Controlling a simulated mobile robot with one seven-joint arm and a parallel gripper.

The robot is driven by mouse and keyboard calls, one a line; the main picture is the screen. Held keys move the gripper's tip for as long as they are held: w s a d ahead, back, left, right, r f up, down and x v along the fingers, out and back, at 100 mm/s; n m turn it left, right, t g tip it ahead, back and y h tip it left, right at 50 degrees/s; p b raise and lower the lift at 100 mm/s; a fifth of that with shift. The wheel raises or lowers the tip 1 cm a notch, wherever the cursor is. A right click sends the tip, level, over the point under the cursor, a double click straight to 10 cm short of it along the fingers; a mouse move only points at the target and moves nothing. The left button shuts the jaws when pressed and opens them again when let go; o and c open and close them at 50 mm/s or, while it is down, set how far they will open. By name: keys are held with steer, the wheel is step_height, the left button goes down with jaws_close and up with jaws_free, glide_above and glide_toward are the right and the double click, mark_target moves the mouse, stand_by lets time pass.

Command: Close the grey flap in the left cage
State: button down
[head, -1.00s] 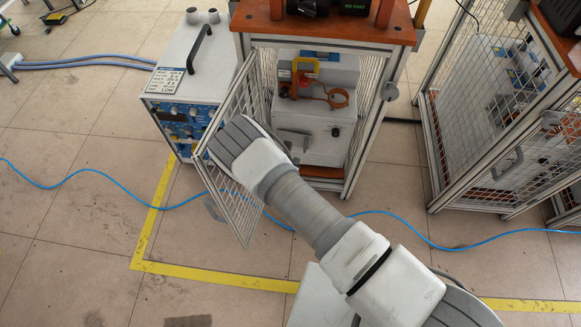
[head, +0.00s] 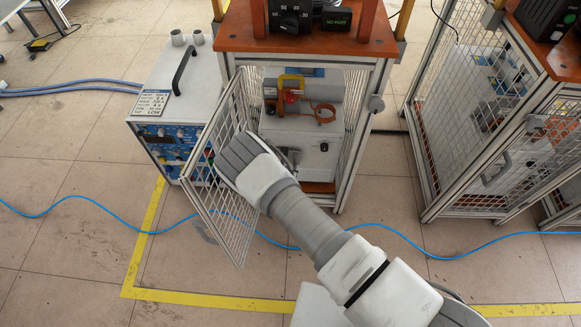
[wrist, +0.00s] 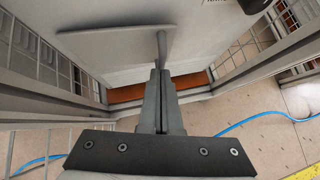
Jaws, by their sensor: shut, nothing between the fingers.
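The grey flap (wrist: 110,50) shows in the wrist view as a flat plate standing out from the white box (wrist: 205,50), so it is open. In the head view the flap (head: 289,154) is mostly hidden behind my arm. My gripper (wrist: 160,78) is shut and empty, with its fingertips close to the right end of the flap. A narrow grey piece stands just beyond the fingertips; I cannot tell whether they touch it. In the head view my gripper is hidden behind my wrist, in the opening of the left cage (head: 357,140).
The left cage's mesh door (head: 240,228) hangs open left of my arm. A blue and white heater unit (head: 172,110) stands left of it. An orange cable and a yellow-handled item (head: 292,85) sit on the white box. A second cage (head: 420,175) stands right.

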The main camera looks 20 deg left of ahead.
steer(key=shift+w+d, duration=0.2)
steer(key=shift+w, duration=0.45)
